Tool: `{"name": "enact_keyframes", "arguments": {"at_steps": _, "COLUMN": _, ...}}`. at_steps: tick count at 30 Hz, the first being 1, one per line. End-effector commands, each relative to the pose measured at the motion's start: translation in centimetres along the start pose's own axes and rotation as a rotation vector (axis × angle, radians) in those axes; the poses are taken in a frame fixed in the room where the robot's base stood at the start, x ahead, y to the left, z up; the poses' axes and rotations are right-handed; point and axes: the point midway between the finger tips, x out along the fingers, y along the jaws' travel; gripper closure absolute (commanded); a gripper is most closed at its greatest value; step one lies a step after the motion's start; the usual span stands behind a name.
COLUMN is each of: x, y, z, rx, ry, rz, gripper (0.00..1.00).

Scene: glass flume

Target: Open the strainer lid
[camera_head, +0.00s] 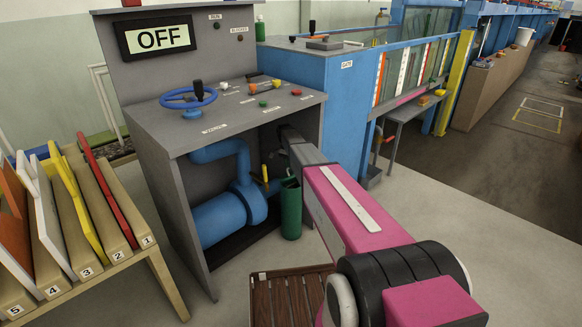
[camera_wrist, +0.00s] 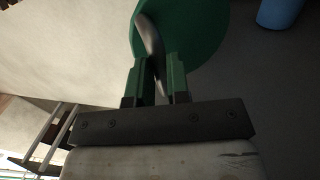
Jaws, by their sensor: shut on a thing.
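The strainer looks like the green upright can (camera_head: 291,215) on the floor under the console, beside the blue pump (camera_head: 226,215). In the wrist view a round green surface (camera_wrist: 205,30), which appears to be its lid, lies just beyond my gripper (camera_wrist: 157,75). My gripper is shut on a dark curved handle (camera_wrist: 150,40) in front of that surface. In the head view my arm reaches down beside the console, and the fingertips are hard to make out. I cannot tell from these frames whether the lid is seated or raised.
The grey console (camera_head: 215,125) with a blue handwheel (camera_head: 188,98) and an OFF display (camera_head: 158,38) stands over the pump. A yellow lever (camera_head: 265,173) is close to my gripper. A slatted wooden mat (camera_head: 285,300) lies in front, and a rack of coloured boards (camera_head: 75,200) stands left.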

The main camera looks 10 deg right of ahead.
Motion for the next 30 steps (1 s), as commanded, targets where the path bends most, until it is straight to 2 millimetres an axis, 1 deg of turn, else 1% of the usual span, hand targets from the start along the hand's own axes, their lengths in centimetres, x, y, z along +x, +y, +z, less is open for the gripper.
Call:
{"name": "enact_keyframes", "arguments": {"at_steps": 1, "x": 0.0, "y": -0.3, "z": -0.1, "rx": -0.001, "ry": 0.001, "rz": -0.007, "gripper": 1.0}}
{"name": "enact_keyframes", "arguments": {"at_steps": 10, "x": 0.1, "y": -0.5, "z": -0.1, "rx": -0.002, "ry": 0.001, "rz": -0.009, "gripper": 1.0}}
{"name": "enact_keyframes", "arguments": {"at_steps": 11, "x": 0.1, "y": -0.5, "z": -0.1, "rx": -0.002, "ry": 0.001, "rz": -0.009, "gripper": 0.77}}
{"name": "enact_keyframes", "arguments": {"at_steps": 12, "x": 0.1, "y": -0.5, "z": -0.1, "rx": -0.002, "ry": 0.001, "rz": -0.009, "gripper": 0.64}}
{"name": "enact_keyframes", "arguments": {"at_steps": 13, "x": 0.1, "y": -0.5, "z": -0.1, "rx": -0.002, "ry": 0.001, "rz": -0.009, "gripper": 0.58}}
{"name": "enact_keyframes", "arguments": {"at_steps": 23, "x": 0.2, "y": -0.1, "z": 0.0, "rx": -0.001, "ry": 0.0, "rz": -0.005, "gripper": 0.58}}
{"name": "enact_keyframes", "arguments": {"at_steps": 29, "x": 1.3, "y": 1.2, "z": 0.1, "rx": -0.001, "ry": 0.0, "rz": -0.004, "gripper": 0.58}}
{"name": "enact_keyframes", "arguments": {"at_steps": 30, "x": 1.7, "y": 1.8, "z": 0.1, "rx": 0.0, "ry": 0.0, "rz": -0.029, "gripper": 0.58}}
